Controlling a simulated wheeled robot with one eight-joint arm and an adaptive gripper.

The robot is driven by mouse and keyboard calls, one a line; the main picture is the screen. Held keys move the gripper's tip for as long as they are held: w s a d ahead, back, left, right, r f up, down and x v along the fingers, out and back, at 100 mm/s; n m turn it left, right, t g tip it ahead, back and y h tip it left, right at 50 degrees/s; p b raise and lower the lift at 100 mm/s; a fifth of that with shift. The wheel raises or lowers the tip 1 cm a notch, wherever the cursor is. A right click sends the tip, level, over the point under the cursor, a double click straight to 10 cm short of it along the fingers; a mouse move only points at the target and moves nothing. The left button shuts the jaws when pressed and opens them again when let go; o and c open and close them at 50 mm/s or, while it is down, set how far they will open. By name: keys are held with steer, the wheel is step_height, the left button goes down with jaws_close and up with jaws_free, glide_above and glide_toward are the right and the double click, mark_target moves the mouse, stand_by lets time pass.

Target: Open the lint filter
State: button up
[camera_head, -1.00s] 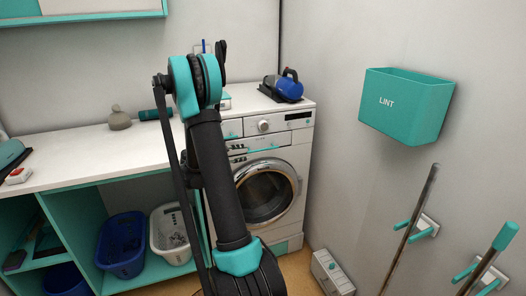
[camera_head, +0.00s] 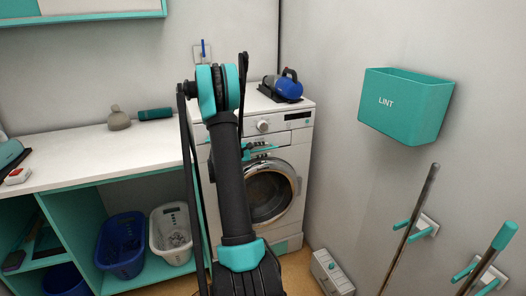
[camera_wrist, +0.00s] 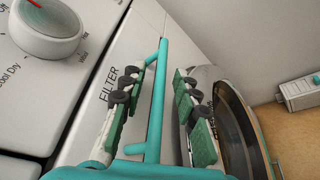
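The lint filter is a white panel marked FILTER (camera_wrist: 107,85) on the front of the machine, with a teal bar handle (camera_wrist: 155,105). The handle also shows in the head view (camera_head: 262,149), partly behind my arm. My gripper (camera_wrist: 158,84) is open in the wrist view, with green-padded fingers on either side of the bar. Gaps show between the pads and the bar, and I cannot tell if either finger touches it.
The white machine (camera_head: 298,140) has a round door (camera_wrist: 238,125) beside the fingers and a dial (camera_wrist: 47,25). A teal LINT bin (camera_head: 405,110) hangs on the right wall. A counter with baskets is at left.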

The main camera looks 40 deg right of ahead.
jaws_close()
stand_by(0.4)
